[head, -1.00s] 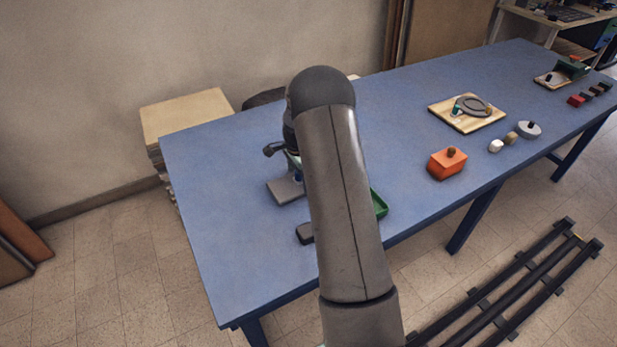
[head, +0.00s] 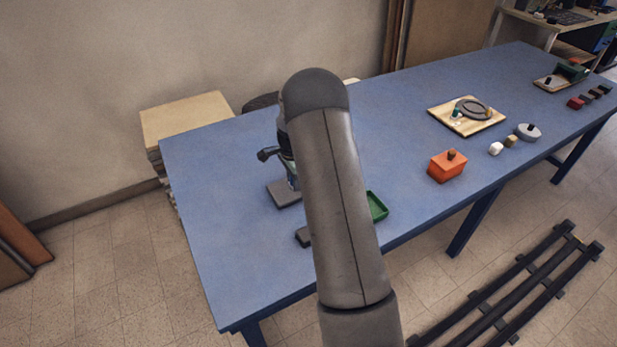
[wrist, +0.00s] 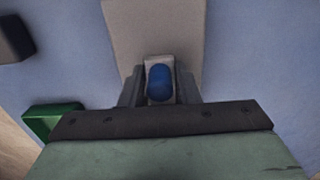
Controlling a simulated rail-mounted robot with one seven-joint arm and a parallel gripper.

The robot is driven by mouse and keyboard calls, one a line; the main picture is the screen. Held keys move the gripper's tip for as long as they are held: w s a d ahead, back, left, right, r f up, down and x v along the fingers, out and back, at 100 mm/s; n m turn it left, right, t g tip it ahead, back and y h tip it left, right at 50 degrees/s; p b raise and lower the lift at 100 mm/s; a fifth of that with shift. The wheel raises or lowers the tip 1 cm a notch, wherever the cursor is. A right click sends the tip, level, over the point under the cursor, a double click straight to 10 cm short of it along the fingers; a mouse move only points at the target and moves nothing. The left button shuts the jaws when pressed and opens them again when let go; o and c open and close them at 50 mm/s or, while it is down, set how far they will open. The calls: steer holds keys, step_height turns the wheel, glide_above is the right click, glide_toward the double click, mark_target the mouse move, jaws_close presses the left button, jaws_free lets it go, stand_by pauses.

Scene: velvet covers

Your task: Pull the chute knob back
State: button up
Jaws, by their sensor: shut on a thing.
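In the wrist view, a blue rounded knob (wrist: 159,82) sits between the two grey fingers of my gripper (wrist: 159,92), which is shut on it. A pale slab (wrist: 155,30) lies beyond and below the knob. In the head view the grey slab (head: 284,193) shows on the table to the left of my arm. My arm hides the knob and most of my gripper there. I cannot tell how far the knob is along its travel.
A green tray (head: 377,206) lies just right of my arm and a dark block (head: 303,236) sits near its left side. An orange box (head: 447,167) and a wooden board (head: 466,116) stand farther right. The blue table (head: 235,235) is clear at front left.

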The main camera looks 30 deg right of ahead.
mark_target(277, 193)
steer(key=shift+a+b, duration=0.3)
steer(key=shift+a, duration=2.55)
steer(key=o, duration=1.5)
step_height(277, 193, up, 7)
steer(key=p, duration=0.3)
steer(key=shift+p, duration=0.3)
steer(key=shift+s, duration=0.1)
